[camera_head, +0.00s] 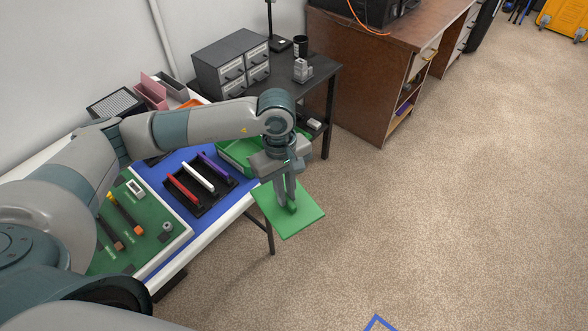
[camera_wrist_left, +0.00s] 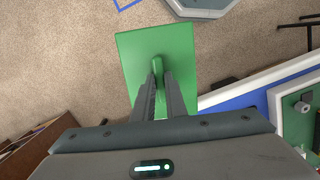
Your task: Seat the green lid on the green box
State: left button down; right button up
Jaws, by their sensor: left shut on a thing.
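The green lid (camera_head: 308,217) is a flat square plate with a small raised handle. My left gripper (camera_head: 291,207) is shut on that handle and holds the lid out beyond the table's edge, over the carpet. In the left wrist view the lid (camera_wrist_left: 180,50) shows between and around the fingertips of the left gripper (camera_wrist_left: 158,78). The green box (camera_head: 235,152) sits on the far right end of the white table, partly hidden behind my left wrist. My right gripper is not in view.
A blue mat (camera_head: 172,225) carries a black rack (camera_head: 205,205) with red, white and purple sticks, just left of the lid. A green board (camera_head: 155,237) with parts lies nearer. A grey drawer cabinet (camera_head: 225,60) stands on the black table behind. Open carpet lies to the right.

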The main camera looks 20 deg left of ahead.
aim_at(270, 221)
pick_arm(q)
jog(key=s+f+m, duration=0.1)
jog(key=s+m, duration=0.1)
jog(key=m, duration=0.1)
jog(key=s+m, duration=0.2)
jog(key=m, duration=0.1)
jog(key=s+a+f+m, duration=0.1)
jog(key=m, duration=0.1)
jog(key=shift+s+f+m+g+y, duration=0.3)
jog(key=shift+s+m+y, duration=0.1)
jog(key=shift+s+a+f+m, duration=0.1)
jog(key=shift+s+m, duration=0.25)
jog(key=shift+m, duration=0.2)
jog(key=shift+s+a+f+m, duration=0.1)
jog(key=shift+s+m, duration=0.2)
jog(key=shift+m, duration=0.25)
jog(key=shift+w+d, duration=0.1)
